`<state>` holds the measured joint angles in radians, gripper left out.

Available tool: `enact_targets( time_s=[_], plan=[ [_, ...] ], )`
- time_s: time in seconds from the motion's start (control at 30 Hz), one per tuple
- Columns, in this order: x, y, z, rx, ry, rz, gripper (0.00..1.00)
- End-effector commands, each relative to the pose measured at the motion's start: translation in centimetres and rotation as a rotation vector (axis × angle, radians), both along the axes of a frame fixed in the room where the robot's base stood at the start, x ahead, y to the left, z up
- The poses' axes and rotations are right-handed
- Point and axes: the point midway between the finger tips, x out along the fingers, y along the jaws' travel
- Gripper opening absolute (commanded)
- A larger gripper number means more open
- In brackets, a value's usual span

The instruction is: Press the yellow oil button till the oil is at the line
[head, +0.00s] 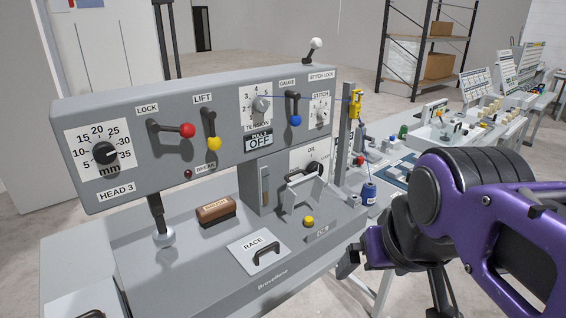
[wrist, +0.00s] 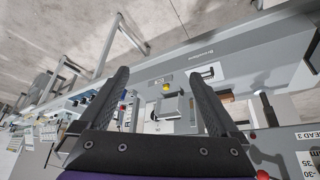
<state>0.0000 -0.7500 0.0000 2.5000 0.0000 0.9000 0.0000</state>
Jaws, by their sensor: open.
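The yellow oil button (head: 308,221) is a small round cap on the grey machine bed, in front of a raised clear-grey cover. It also shows in the wrist view (wrist: 166,87), between my two fingers in the picture. A narrow upright sight window (head: 265,186) is set in the grey post behind and left of the button; its oil level and line are too small to read. My gripper (head: 354,259) is open and empty, to the right of and apart from the button. In the wrist view its dark fingers (wrist: 158,80) are spread wide.
The OIL label (head: 311,150) sits above a dark knob. A RACE plate (head: 258,252) with a black handle and a brown brush (head: 215,210) lie left of the button. A blue thread spool (head: 369,193) stands to the right. The control head (head: 200,130) overhangs the bed.

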Motion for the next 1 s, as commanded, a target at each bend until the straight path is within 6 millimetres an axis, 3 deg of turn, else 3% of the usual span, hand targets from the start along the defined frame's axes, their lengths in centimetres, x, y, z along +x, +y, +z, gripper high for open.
enact_targets(
  time_s=[0.13,0.67,1.0],
  plan=[
    [0.0,0.0,0.0,0.0,0.0,0.0,0.96],
    [0.0,0.0,0.0,0.0,0.0,0.0,0.0],
    [0.0,0.0,0.0,0.0,0.0,0.0,0.0]
  ],
)
